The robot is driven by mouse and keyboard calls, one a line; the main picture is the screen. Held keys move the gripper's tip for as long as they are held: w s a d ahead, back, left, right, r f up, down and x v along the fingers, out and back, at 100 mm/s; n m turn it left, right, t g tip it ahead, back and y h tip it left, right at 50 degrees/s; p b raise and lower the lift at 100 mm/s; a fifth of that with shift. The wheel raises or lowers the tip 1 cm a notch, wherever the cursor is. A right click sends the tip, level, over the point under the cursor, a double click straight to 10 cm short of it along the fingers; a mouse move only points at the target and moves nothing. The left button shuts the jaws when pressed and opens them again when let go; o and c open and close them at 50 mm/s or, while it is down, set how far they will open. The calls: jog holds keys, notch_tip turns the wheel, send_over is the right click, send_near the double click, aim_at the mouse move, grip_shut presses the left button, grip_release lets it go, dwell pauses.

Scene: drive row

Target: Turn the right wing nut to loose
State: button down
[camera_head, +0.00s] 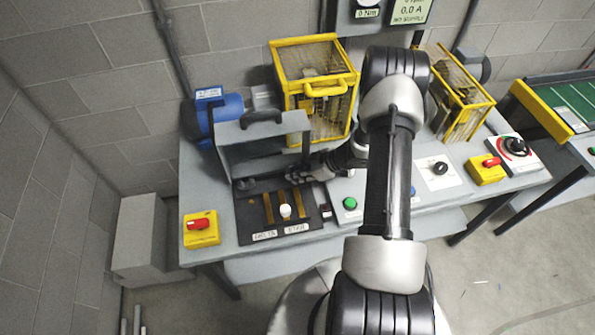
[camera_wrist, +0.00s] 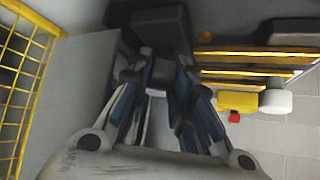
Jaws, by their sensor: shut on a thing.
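My gripper (camera_head: 297,174) reaches in from the right, low over the right back part of a black panel (camera_head: 258,225) on the bench. In the wrist view the fingers of my gripper (camera_wrist: 152,68) come together at the foot of a dark block. They are shut on the right wing nut, which they almost wholly hide, so its angle cannot be told. A small dark knob, likely the left wing nut (camera_head: 245,184), sits at the panel's left back. A grey cover with a black handle (camera_head: 261,118) stands behind the panel.
Brass bars (camera_head: 268,208) and a white knob (camera_head: 286,211) stand in front of my gripper. A yellow cage (camera_head: 315,90) rises close behind it. A blue motor (camera_head: 215,118) is at the left. A yellow box with a red switch (camera_head: 201,228) sits at the front left corner.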

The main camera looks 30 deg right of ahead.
jog(key=c, duration=1.7)
grip_release()
jog(key=v, duration=1.2)
jog(key=shift+r, duration=0.1)
